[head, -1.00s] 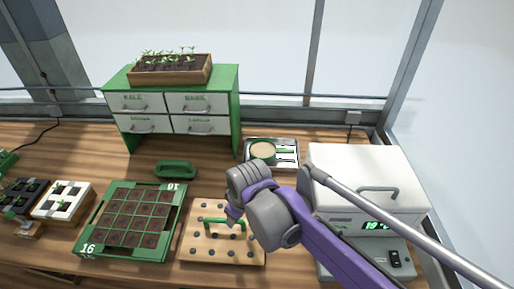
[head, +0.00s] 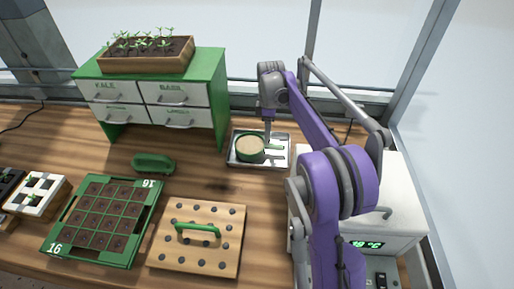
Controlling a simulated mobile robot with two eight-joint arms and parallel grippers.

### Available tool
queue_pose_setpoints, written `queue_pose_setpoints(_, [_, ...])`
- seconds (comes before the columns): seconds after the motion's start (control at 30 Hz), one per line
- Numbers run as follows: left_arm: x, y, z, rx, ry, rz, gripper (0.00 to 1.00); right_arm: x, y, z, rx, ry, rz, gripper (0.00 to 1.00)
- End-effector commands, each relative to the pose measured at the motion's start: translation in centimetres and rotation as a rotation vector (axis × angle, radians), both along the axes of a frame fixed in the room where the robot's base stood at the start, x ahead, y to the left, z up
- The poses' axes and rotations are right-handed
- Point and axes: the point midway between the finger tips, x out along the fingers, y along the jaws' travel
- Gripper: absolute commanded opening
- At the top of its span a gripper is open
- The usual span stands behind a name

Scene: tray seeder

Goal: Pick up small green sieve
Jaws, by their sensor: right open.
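The small green sieve (head: 250,149) is a round green-rimmed sieve with a tan inside. It sits on the left side of a silver metal tray (head: 260,164) at the back of the bench. A green handle-like piece (head: 275,147) lies to its right on the tray. My right gripper (head: 268,137) points down over the tray, just right of the sieve's rim. It is open, and its fingertips are small and partly hidden. I cannot tell whether they touch anything. My left gripper is out of view.
A drawer cabinet (head: 150,92) with a seedling box (head: 147,56) stands back left. A wooden dibber board (head: 197,261) and a green seed tray (head: 103,222) lie in front. A green block (head: 153,163) lies below the cabinet. A white machine (head: 398,190) stands right, behind my arm.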

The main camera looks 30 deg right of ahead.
Motion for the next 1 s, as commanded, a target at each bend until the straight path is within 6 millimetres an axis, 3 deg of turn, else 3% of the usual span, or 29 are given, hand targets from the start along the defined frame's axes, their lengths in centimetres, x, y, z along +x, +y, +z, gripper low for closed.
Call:
queue_pose_setpoints(0.27, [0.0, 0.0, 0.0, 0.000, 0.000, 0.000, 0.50, 0.0, 0.0, -2.5, -0.001, -0.001, -0.001, 0.60])
queue_pose_setpoints(0.5, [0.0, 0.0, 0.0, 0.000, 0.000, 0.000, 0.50, -0.1, 0.0, -5.9, -0.001, -0.001, -0.001, 0.60])
queue_pose_setpoints(0.8, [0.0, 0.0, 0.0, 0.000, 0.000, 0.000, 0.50, -0.1, 0.0, -6.5, -0.001, -0.001, -0.002, 0.60])
queue_pose_setpoints(1.0, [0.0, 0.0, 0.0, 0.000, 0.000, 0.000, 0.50, -0.1, 0.0, -6.5, -0.001, -0.001, -0.002, 0.26])
